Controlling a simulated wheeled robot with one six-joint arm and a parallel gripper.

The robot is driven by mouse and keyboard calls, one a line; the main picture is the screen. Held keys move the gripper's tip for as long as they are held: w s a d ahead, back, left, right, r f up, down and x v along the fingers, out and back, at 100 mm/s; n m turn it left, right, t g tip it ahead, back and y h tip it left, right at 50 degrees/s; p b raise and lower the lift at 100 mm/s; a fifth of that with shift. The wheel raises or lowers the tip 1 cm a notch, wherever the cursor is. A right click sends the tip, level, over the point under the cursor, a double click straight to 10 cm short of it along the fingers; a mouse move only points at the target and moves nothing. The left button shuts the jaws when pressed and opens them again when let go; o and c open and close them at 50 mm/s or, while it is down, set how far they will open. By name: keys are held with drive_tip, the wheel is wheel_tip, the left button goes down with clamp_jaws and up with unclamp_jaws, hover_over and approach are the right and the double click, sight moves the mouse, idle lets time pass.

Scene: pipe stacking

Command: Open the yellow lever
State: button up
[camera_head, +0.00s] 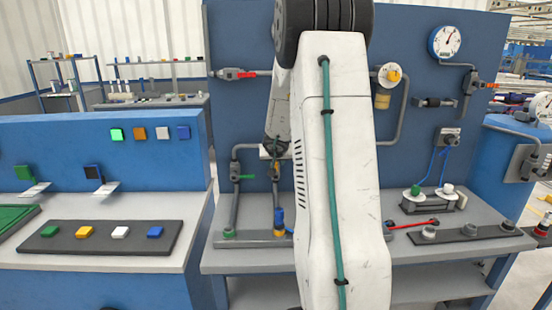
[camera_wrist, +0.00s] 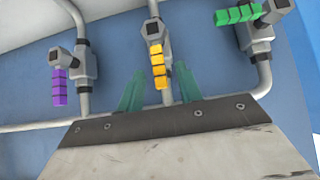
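The yellow lever (camera_wrist: 157,65) is a ribbed handle on a grey valve (camera_wrist: 153,32) in the wrist view. It runs up and down in the picture, roughly along its pipe. My gripper (camera_wrist: 161,80) has two teal fingers spread apart, one left and one right of the lever's lower end. Nothing is held, and I cannot tell whether a finger touches the lever.
A purple lever (camera_wrist: 59,87) is to the left and a green lever (camera_wrist: 238,14) to the upper right, each on its own valve. Grey pipes run close around the fingers. The blue panel (camera_head: 240,110) rises behind the grey bench (camera_head: 420,215).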

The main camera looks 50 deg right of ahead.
drive_tip(key=shift+v, duration=2.3)
